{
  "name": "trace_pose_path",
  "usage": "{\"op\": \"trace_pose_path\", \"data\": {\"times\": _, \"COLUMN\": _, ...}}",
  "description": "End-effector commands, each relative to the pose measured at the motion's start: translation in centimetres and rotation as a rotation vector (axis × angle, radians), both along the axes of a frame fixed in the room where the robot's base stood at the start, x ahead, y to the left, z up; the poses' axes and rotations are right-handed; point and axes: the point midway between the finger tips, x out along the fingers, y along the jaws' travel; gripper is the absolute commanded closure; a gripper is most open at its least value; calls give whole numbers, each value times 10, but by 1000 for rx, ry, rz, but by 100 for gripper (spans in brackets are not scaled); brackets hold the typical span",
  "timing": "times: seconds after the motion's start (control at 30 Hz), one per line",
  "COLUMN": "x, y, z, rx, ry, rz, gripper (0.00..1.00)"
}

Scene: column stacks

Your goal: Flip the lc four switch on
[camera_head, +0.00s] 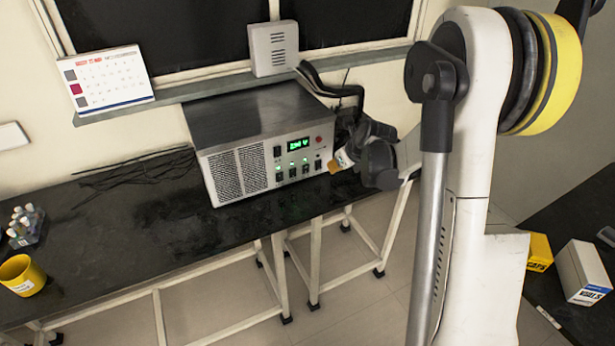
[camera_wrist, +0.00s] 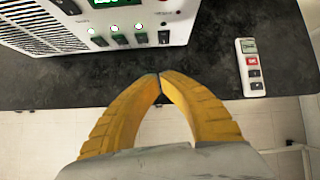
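A grey metal box (camera_head: 250,140) with a green display stands on the black bench. Its front panel has a row of black switches with indicator lights above them. In the wrist view, three lights glow green, and the light above the rightmost switch (camera_wrist: 164,37) looks dark. The switch labels are too small to read. My gripper (camera_head: 335,167) is at the right front of the box. In the wrist view, the yellow fingertips (camera_wrist: 158,77) meet and hold nothing. They are apart from the panel, below and near the rightmost switch in that picture.
The black bench (camera_head: 130,230) has clear room left of the box, with dark cables behind. A yellow mug (camera_head: 22,274) and bottle rack (camera_head: 26,226) stand far left. A small white handheld device (camera_wrist: 251,67) lies right of the fingers. Boxes (camera_head: 582,272) stand on another bench.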

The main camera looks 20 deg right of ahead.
Motion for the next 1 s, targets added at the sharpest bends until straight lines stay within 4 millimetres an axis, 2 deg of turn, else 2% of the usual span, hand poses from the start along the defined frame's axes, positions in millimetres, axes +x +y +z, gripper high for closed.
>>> {"op": "trace_pose_path", "data": {"times": 0.13, "x": 5, "y": -11, "z": -14, "rx": 68, "ry": -2, "rz": -88, "gripper": 100}}
{"op": "trace_pose_path", "data": {"times": 0.5, "x": 6, "y": -12, "z": -16, "rx": 80, "ry": -2, "rz": -104, "gripper": 100}}
{"op": "trace_pose_path", "data": {"times": 0.63, "x": 11, "y": -12, "z": -22, "rx": 80, "ry": -1, "rz": -102, "gripper": 100}}
{"op": "trace_pose_path", "data": {"times": 0.77, "x": 22, "y": -11, "z": -39, "rx": 81, "ry": -2, "rz": -102, "gripper": 100}}
{"op": "trace_pose_path", "data": {"times": 1.0, "x": 54, "y": -10, "z": -81, "rx": 80, "ry": -2, "rz": -102, "gripper": 100}}
